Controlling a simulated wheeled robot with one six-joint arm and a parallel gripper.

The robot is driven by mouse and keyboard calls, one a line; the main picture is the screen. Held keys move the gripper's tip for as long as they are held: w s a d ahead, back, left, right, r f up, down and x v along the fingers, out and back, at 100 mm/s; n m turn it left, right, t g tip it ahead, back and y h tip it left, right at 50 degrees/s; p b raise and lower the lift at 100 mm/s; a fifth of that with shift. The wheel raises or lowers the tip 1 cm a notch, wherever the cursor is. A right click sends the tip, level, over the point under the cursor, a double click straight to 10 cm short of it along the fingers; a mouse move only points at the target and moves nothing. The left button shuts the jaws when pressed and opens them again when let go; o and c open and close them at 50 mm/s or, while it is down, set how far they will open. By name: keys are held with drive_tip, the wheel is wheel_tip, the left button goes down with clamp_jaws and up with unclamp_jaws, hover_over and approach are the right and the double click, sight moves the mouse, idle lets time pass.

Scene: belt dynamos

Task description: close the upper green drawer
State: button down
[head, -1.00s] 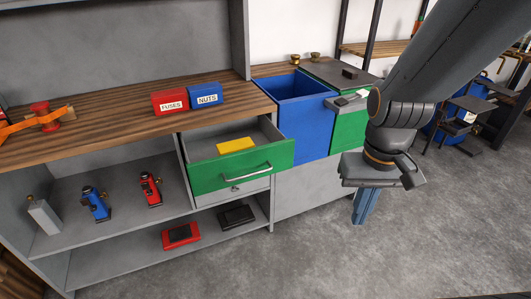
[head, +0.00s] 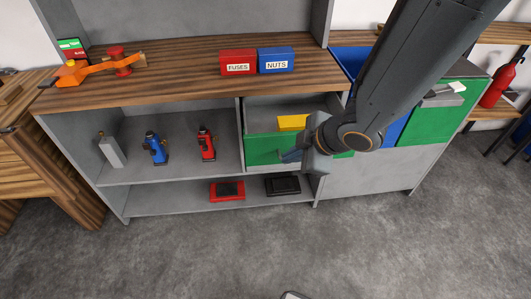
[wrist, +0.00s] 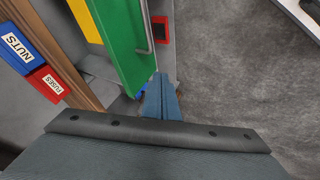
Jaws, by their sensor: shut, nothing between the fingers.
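The upper green drawer (head: 262,149) is pulled out of the cabinet below the wooden top, and its grey inside shows. A yellow block (head: 293,122) lies in it. My gripper (head: 291,156) is in front of the drawer front, and my arm hides its right part and the handle. In the wrist view the green front (wrist: 122,38) stands at upper middle with its metal handle (wrist: 146,27). My blue fingers (wrist: 160,98) are shut and empty, close to the lower end of the front. I cannot tell whether they touch it.
A red FUSES box (head: 238,62) and a blue NUTS box (head: 276,60) stand on the wooden top. The lower shelf holds a red case (head: 227,190) and a black case (head: 282,185). A blue bin (head: 352,62) is to the right.

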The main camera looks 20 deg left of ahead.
drive_tip(key=shift+n, duration=0.4)
drive_tip(key=shift+w+a+f+p, duration=0.15)
drive_tip(key=shift+w+a+f, duration=0.6)
drive_tip(key=shift+a+f, duration=0.7)
drive_tip(key=shift+w+a+f+p, duration=0.1)
drive_tip(key=shift+w+a+f, duration=0.6)
drive_tip(key=shift+a+f, duration=0.7)
drive_tip(key=shift+w+a+f+p, duration=0.15)
drive_tip(key=shift+w+a+f, duration=0.6)
drive_tip(key=shift+a+f, duration=0.7)
drive_tip(key=shift+w+a+r, duration=0.15)
drive_tip(key=shift+a+r, duration=0.1)
drive_tip(key=shift+r, duration=0.05)
